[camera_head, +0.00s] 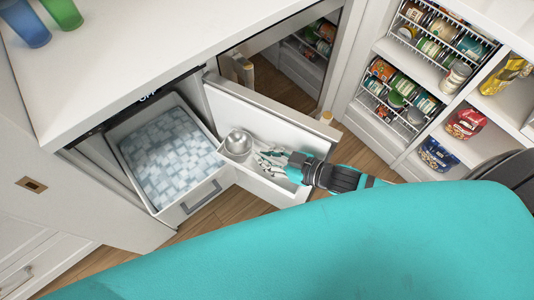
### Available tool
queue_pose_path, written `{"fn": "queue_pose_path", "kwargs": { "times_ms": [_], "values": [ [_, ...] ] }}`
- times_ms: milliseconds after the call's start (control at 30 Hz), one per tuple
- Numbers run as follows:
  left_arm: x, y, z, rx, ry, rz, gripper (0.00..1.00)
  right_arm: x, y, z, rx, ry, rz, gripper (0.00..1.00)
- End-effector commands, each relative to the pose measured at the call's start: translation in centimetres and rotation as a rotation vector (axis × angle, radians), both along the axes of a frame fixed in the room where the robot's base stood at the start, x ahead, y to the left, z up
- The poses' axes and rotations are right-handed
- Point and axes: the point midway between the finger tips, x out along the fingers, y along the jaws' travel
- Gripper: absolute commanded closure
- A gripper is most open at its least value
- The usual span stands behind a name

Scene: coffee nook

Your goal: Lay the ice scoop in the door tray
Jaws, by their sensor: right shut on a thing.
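The ice scoop (237,143) is a metal scoop with a round, shiny bowl. It is at the left end of the door tray (262,186), a white tray on the inner side of the open white door (262,112). My right gripper (262,157) reaches in from the right over the tray and is shut on the scoop, with the bowl out to its left. The fingers hide the scoop's handle, and I cannot tell whether the bowl touches the tray floor. My left gripper is not in view.
A pulled-out bin (187,205) full of ice cubes (168,155) is just left of the door. A white counter (130,45) with a blue cup (25,24) and a green cup (64,12) is above. Shelves with cans and bags (465,124) stand at right.

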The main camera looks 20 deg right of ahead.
Motion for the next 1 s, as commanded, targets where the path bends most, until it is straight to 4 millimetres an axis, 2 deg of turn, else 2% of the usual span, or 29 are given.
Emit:
{"fn": "queue_pose_path", "kwargs": {
  "times_ms": [133, 400, 433, 600, 1000],
  "values": [
    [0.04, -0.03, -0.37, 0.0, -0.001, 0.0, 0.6, 0.04, 0.02, -0.67, 0.001, -0.002, 0.0, 1.0],
    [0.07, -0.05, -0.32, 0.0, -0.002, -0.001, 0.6, 0.03, 0.02, -0.7, 0.001, -0.002, 0.0, 1.0],
    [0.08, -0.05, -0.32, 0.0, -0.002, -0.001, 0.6, 0.03, 0.02, -0.7, 0.001, -0.002, 0.0, 0.85],
    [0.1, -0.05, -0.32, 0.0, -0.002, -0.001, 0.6, 0.03, 0.01, -0.69, 0.001, -0.001, 0.0, 0.63],
    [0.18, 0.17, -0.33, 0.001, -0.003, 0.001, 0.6, -0.54, -0.48, -0.5, 0.0, 0.001, -0.001, 0.62]
  ]
}}
